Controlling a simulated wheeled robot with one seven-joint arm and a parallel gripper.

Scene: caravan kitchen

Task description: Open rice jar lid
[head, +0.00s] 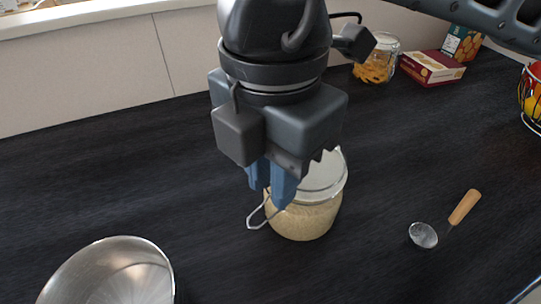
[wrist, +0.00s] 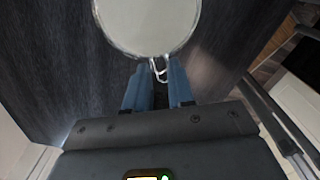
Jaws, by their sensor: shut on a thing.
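The rice jar (head: 302,219) is a clear glass jar filled with pale grain, standing upright on the dark counter. Its round lid (head: 325,175) is down on the jar's top. The lid also shows as a pale disc at the top of the wrist view (wrist: 148,22). A wire clasp (head: 257,218) sticks out from the jar's left front side. My gripper (head: 272,196) points down at the jar's near left edge, its blue fingers around the clasp (wrist: 160,72) at the lid's rim. The fingers are shut on the clasp and hide part of the jar.
A metal bowl (head: 112,275) stands at the front left. A scoop with a wooden handle (head: 464,207) lies to the right. A glass jar (head: 376,62), a red box (head: 432,68) and a fruit basket (head: 531,98) are farther back. The counter left of the jar is clear.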

